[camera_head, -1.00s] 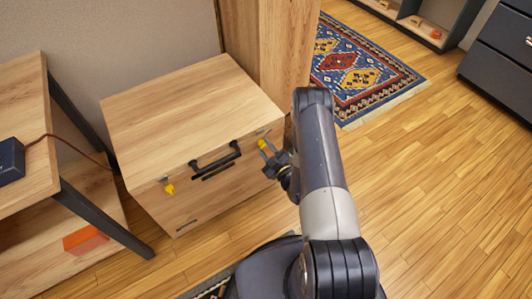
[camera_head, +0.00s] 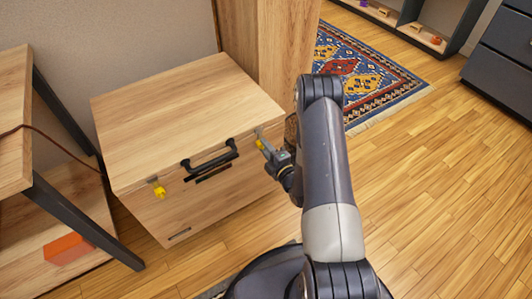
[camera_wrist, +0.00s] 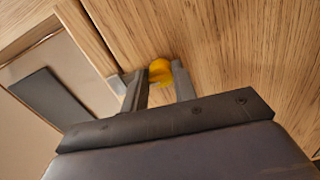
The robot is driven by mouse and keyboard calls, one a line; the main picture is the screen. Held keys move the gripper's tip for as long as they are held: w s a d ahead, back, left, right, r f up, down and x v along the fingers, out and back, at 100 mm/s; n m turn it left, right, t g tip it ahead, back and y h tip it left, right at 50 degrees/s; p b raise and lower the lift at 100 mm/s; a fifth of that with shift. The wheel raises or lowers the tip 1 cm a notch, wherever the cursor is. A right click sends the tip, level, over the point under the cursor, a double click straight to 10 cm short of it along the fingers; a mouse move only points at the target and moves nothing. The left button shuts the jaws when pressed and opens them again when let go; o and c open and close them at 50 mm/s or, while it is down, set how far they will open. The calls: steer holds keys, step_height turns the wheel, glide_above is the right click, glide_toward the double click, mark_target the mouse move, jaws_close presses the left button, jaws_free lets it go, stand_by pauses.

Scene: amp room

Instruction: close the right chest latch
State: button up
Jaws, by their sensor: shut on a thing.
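The wooden chest (camera_head: 215,118) stands on the floor with its lid down and a black handle (camera_head: 210,160) on its front. The right chest latch (camera_head: 259,143) is yellow and sits near the top of the front face, at the right. My gripper (camera_head: 264,147) is at this latch. In the wrist view my gripper's fingers (camera_wrist: 160,92) are on both sides of the yellow latch piece (camera_wrist: 160,71) and shut on it. A grey metal plate lies beside it at the lid seam. The left yellow latch (camera_head: 159,191) is free of my gripper.
A wooden panel (camera_head: 265,45) rises behind the chest. A patterned rug (camera_head: 365,70) lies at the back right. The floor (camera_head: 440,190) at right is clear.

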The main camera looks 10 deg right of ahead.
steer(key=shift+n+b, duration=0.35)
steer(key=shift+n, duration=0.15)
steer(key=o, duration=1)
steer(key=p+v, duration=0.1)
steer(key=v, duration=1)
steer(key=shift+w, duration=0.2)
steer(key=x, duration=1)
steer(key=shift+w+a+b, duration=0.15)
steer(key=shift+w+b, duration=0.15)
steer(key=shift+b, duration=0.1)
